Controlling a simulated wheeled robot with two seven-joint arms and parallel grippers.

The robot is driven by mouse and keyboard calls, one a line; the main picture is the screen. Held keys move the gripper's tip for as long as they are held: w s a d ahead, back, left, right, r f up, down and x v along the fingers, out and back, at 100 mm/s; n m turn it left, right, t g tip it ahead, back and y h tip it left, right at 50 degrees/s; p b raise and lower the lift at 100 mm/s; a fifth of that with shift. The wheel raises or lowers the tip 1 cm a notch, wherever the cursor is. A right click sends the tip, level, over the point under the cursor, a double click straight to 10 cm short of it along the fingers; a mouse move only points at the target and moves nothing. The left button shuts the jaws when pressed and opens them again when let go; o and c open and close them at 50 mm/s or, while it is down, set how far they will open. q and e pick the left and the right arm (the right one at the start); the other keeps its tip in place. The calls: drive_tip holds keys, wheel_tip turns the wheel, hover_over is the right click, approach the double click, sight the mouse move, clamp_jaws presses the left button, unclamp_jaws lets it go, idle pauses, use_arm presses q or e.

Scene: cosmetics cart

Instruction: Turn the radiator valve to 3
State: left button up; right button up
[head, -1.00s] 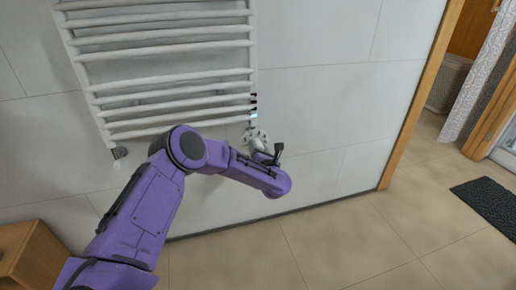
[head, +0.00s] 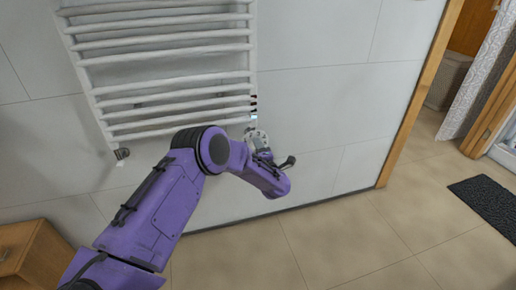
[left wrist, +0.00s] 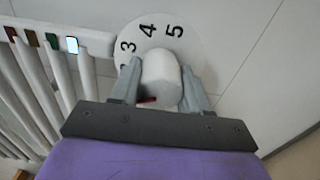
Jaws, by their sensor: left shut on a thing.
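The radiator valve's white round knob (left wrist: 162,72) stands out from a white dial (left wrist: 188,50) in the left wrist view. The numbers 3, 4 and 5 show on the dial's far side; the rest of it is hidden by the knob and fingers. A red mark (left wrist: 147,99) shows low on the knob's left side, beside the left finger, not at the 3. My left gripper (left wrist: 160,77) is shut on the knob, one finger on each side. In the head view my left gripper (head: 259,142) is at the valve by the radiator's lower right corner.
The white towel radiator (head: 170,75) hangs on the tiled wall, close above my left arm. Small coloured tabs (left wrist: 52,41) line its edge. A wooden cabinet (head: 30,250) stands at lower left. Open floor (head: 340,235) lies right, with a dark mat (head: 488,203).

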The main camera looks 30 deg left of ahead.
use_arm(q)
drive_tip(key=m+p, duration=0.1)
drive_tip(key=m, duration=0.3)
drive_tip(key=shift+m, duration=0.3)
drive_tip(key=shift+m+p, duration=0.3)
drive_tip(key=shift+m, duration=1.7)
drive_tip(key=shift+f, duration=0.1)
drive_tip(key=o, duration=1.1)
drive_tip(key=shift+c, duration=0.2)
drive_tip(key=p+v, duration=0.1)
drive_tip(key=v, duration=0.9)
drive_tip(key=shift+s+d, duration=0.2)
drive_tip(key=shift+s, duration=0.05)
